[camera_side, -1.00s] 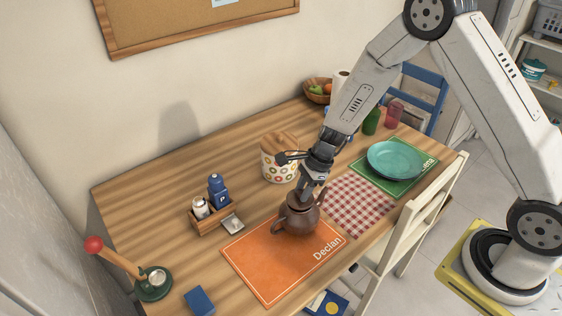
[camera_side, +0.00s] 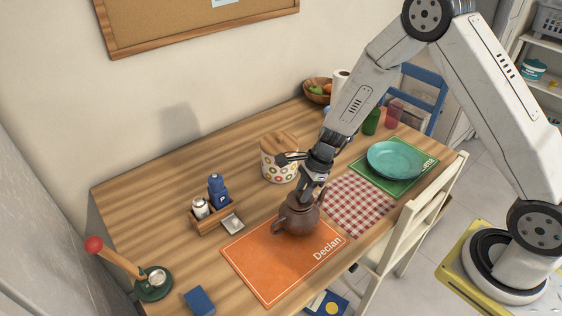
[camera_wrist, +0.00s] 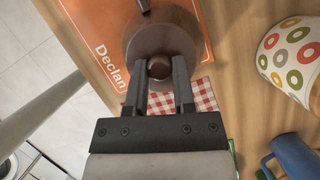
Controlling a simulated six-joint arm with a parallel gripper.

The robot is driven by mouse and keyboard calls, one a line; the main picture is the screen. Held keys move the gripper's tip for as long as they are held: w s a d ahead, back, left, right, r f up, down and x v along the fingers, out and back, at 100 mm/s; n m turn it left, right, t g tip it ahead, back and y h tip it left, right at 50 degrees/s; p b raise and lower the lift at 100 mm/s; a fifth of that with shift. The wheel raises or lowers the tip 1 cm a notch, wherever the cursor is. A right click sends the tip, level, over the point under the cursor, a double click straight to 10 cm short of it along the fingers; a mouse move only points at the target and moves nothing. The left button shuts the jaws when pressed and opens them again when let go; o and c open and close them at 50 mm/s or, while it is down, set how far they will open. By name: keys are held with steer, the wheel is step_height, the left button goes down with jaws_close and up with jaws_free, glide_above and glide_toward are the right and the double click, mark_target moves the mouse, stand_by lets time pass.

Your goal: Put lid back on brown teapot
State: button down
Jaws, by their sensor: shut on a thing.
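The brown teapot (camera_side: 298,220) stands upright on the orange "Declan" placemat (camera_side: 265,270), near the placemat's back right corner. My gripper (camera_side: 308,192) points down at the top of the teapot. In the wrist view my gripper (camera_wrist: 159,76) is shut on the round knob of the brown lid (camera_wrist: 158,42), one finger on each side. The lid is over the teapot's mouth and hides the opening. I cannot tell whether it is fully seated or slightly above the rim.
A dotted canister (camera_side: 279,163) with a wooden lid stands behind my gripper. A wooden caddy (camera_side: 213,219) with shakers is left of the teapot. A teal plate (camera_side: 395,160) and checkered cloth (camera_side: 358,205) lie to the right.

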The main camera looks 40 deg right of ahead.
jaws_free()
stand_by(0.4)
steer(key=shift+r, duration=0.1)
steer(key=shift+r, duration=3.4)
jaws_close()
